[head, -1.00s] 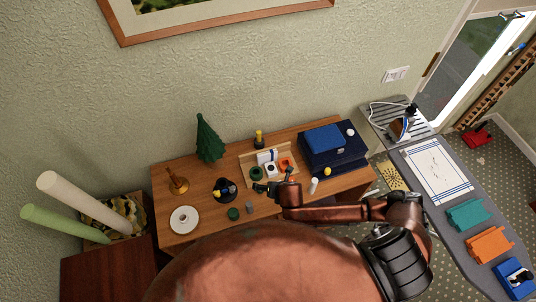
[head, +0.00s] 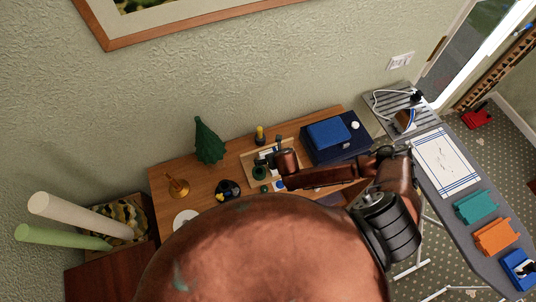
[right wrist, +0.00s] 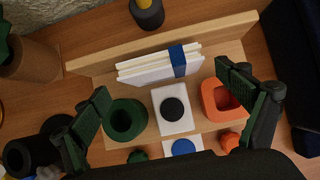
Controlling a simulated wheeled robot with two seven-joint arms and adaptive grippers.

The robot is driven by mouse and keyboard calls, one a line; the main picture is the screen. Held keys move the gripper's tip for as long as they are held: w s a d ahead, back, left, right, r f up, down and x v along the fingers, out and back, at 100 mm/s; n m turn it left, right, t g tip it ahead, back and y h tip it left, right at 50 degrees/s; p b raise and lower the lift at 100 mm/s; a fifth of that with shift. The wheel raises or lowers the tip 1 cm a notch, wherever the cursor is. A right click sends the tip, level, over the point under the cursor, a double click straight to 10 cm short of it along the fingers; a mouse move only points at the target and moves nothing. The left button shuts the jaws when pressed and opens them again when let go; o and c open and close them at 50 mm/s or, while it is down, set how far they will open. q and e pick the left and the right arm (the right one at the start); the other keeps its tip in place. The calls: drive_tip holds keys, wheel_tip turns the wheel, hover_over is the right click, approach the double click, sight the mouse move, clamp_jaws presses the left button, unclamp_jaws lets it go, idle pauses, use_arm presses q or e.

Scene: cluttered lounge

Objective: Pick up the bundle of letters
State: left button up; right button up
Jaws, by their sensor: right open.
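The bundle of letters (right wrist: 150,68) is a white stack with a blue band around it. It stands on edge in a wooden tray (right wrist: 97,66), along its back board, in the right wrist view. My right gripper (right wrist: 162,84) is open above the tray, its two fingers apart on either side, with nothing between them touching. In the head view my right gripper (head: 268,164) is over the tray and largely hides the letters. My left gripper is not in view.
In the tray in front of the letters are a dark green ring-shaped cup (right wrist: 125,118), a white block with a black disc (right wrist: 172,108) and an orange cup (right wrist: 222,98). A yellow-topped dark bottle (right wrist: 147,12) stands behind. A dark blue box (head: 335,140) stands right.

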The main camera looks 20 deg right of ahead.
drive_tip(key=shift+w+d+f, duration=0.15)
drive_tip(key=shift+w+f, duration=0.35)
drive_tip(key=shift+w+d+f, duration=0.15)
drive_tip(key=shift+w+f, duration=0.3)
drive_tip(key=shift+f, duration=0.05)
drive_tip(key=shift+x, duration=0.75)
drive_tip(key=shift+a, duration=0.1)
drive_tip(key=c, duration=1.1)
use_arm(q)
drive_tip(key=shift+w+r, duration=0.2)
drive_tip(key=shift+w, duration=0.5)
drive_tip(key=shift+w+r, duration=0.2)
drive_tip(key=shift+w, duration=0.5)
use_arm(e)
drive_tip(key=shift+c, duration=0.8)
